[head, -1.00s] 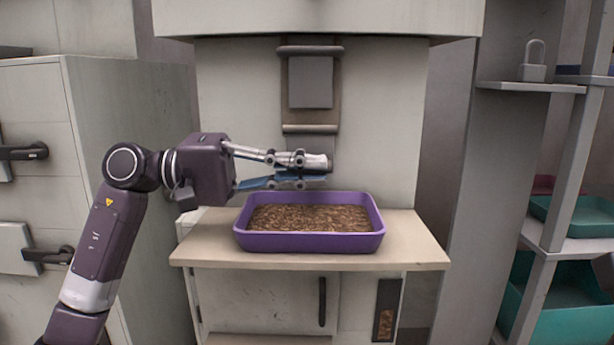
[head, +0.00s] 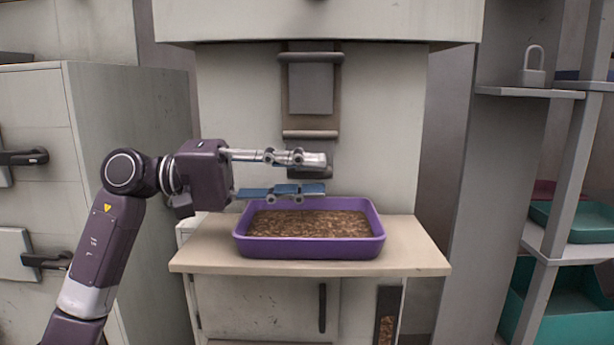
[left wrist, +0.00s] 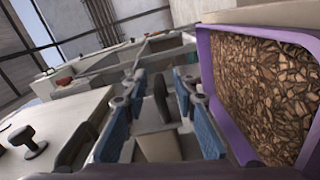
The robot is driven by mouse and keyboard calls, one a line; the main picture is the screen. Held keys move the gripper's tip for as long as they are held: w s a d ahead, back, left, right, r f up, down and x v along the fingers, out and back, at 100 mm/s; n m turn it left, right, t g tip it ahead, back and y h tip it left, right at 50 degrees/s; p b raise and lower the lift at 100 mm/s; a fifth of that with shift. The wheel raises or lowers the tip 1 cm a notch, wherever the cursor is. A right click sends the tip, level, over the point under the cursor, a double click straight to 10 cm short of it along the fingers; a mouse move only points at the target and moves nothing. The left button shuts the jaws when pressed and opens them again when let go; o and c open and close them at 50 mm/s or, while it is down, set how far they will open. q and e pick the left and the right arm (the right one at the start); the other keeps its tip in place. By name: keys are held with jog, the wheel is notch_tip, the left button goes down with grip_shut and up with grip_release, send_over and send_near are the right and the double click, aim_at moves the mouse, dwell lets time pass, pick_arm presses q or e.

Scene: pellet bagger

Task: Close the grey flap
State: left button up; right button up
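A grey plate (head: 311,87), which looks like the grey flap, stands upright against a brown backing on the pale machine front. A rounded bar (head: 311,57) crosses its top and a pale bar (head: 310,134) lies below it. My left gripper (head: 325,175) is open and empty below the lower bar, above the tray. Its upper finger partly hides a dark grey piece (head: 322,174); I cannot tell whether they touch. In the left wrist view the blue-padded fingers (left wrist: 163,132) are spread with nothing gripped. The right gripper is not in view.
A purple tray (head: 309,252) of brown pellets (head: 308,224) stands on the beige shelf (head: 420,262), close under the left gripper; it also shows in the left wrist view (left wrist: 225,95). Grey cabinets (head: 130,110) are left. A rack with a padlock (head: 533,68) and teal bins (head: 570,222) is right.

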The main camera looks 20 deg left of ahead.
pick_arm(q)
jog(key=v, duration=1.1)
jog(key=shift+a, duration=0.35)
jog(key=shift+s, duration=0.15)
